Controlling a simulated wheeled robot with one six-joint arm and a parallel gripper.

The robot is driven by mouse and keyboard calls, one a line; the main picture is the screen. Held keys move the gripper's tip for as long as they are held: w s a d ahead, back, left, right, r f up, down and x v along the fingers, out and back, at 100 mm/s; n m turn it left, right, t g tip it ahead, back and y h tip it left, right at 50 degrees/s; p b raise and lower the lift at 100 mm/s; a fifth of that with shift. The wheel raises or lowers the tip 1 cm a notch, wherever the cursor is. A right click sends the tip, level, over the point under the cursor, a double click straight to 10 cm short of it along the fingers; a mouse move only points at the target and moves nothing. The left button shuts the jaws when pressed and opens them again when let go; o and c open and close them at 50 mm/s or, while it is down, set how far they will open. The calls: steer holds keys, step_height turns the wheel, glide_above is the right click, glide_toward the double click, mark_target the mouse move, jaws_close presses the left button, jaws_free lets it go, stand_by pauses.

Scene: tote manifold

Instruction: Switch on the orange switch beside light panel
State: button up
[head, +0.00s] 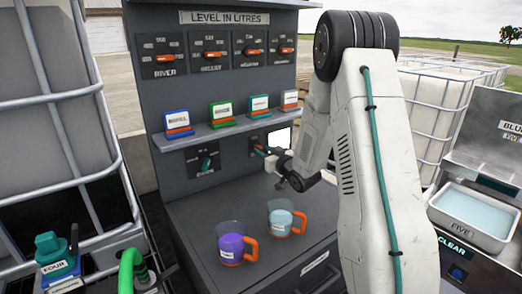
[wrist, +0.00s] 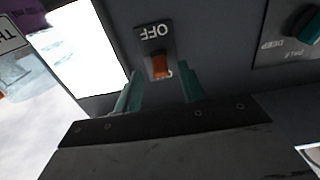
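The orange switch (wrist: 160,65) sits on a small dark plate on the grey wall in the wrist view. An upside-down OFF label (wrist: 152,31) shows on one side of it, and the lettering on the other side is mostly hidden. The light panel (wrist: 88,45) is a bright white rectangle to its left; it also shows in the head view (head: 279,138). My gripper (wrist: 160,76) is open, its teal fingers apart on either side of the switch in the picture. Whether they touch it I cannot tell. In the head view my gripper (head: 265,151) is close to the wall by the panel.
A teal knob (wrist: 306,24) is on the neighbouring plate. A shelf (head: 230,130) with coloured label holders runs above. A purple-filled jug (head: 232,246) and a light-blue-filled jug (head: 281,221) stand on the counter (head: 200,212) below my gripper.

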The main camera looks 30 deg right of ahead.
mark_target(258, 147)
steer(key=shift+w, duration=1.2)
jaws_close()
steer(key=shift+r+g, duration=0.3)
steer(key=shift+g, duration=0.2)
steer(key=shift+w+r+g, duration=0.1)
steer(key=shift+r+g, duration=0.05)
steer(key=shift+g, duration=0.85)
jaws_free()
